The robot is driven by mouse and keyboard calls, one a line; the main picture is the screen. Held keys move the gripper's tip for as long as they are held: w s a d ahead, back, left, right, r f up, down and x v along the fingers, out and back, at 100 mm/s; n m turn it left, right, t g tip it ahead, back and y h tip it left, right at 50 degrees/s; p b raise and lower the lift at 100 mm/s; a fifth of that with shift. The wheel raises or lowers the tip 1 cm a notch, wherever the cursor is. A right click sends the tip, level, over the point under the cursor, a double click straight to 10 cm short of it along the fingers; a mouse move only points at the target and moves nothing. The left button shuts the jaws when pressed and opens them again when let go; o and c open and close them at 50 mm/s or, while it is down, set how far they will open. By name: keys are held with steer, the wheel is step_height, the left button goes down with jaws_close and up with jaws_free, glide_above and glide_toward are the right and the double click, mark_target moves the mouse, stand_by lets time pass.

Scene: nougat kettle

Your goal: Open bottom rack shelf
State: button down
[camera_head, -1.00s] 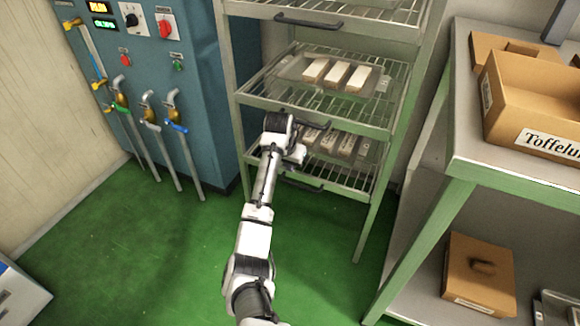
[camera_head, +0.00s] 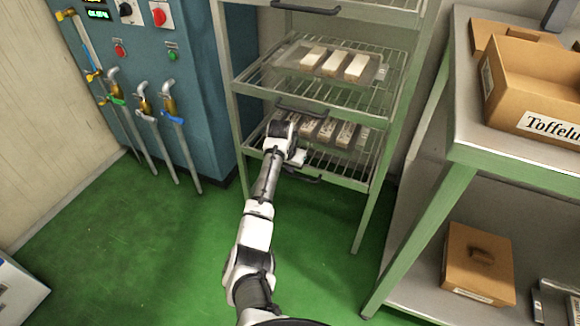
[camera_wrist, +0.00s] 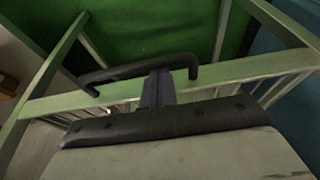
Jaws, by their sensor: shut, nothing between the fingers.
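The rack's bottom shelf (camera_head: 352,182) is a green-edged wire shelf holding several pale speckled bars (camera_head: 325,130). Its front carries a black bar handle (camera_head: 310,179), partly hidden by my arm. My gripper (camera_head: 298,160) is at the front of this shelf, just above the handle. In the wrist view the shut dark fingers (camera_wrist: 157,86) reach to a black handle (camera_wrist: 120,72) on a green front rail (camera_wrist: 222,71). The fingertips overlap the handle's line, and nothing is held between them. I cannot tell if they touch it. The shelf looks in line with the rack.
The middle shelf (camera_head: 258,92) is above, with white-topped bars (camera_head: 333,64) and its own handle (camera_head: 295,106). A blue cabinet (camera_head: 200,100) with pipes stands left. A green-legged table (camera_head: 470,140) with cardboard boxes stands right. The green floor (camera_head: 150,250) before the rack is clear.

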steer(key=s+a+p, duration=0.4)
steer(key=s+p, duration=0.4)
steer(key=s, duration=0.2)
steer(key=s+a+p, duration=0.4)
steer(key=s+p, duration=0.4)
steer(key=s, duration=0.2)
steer(key=shift+a, duration=0.4)
steer(key=shift+r, duration=0.15)
